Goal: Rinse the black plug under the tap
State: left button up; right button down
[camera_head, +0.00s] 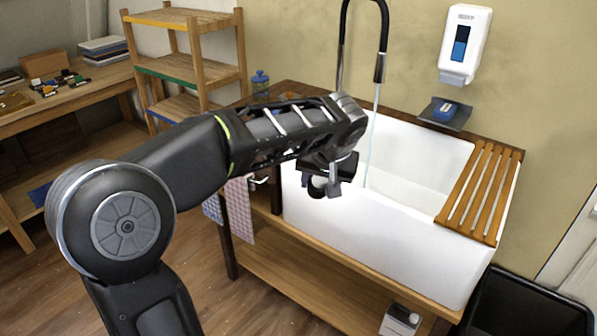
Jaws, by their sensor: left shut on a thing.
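My left gripper (327,183) hangs over the front left part of the white sink (375,232). It is shut on a small dark thing, which I take to be the black plug (316,190); the gripper and wrist hide much of it. The black tap (381,40) arches over the back of the sink. A thin stream of water (372,140) falls from its silver spout into the basin, to the right of the gripper and apart from it. My right gripper is not in view.
A slatted wooden rack (482,190) covers the sink's right end. A soap dispenser (464,45) and a small shelf with a blue sponge (446,112) are on the wall. Cloths (240,210) hang at the left. A black bin (525,305) stands at lower right.

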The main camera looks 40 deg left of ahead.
pick_arm(q)
jog(key=w+d+f+m+t+h, duration=0.1)
jog(key=d+f+m, duration=0.3)
jog(key=d+f, duration=1.2)
jog(key=shift+w+d+f+m+h, duration=0.3)
jog(key=shift+d+m+h, duration=0.15)
jog(key=shift+h, duration=0.25)
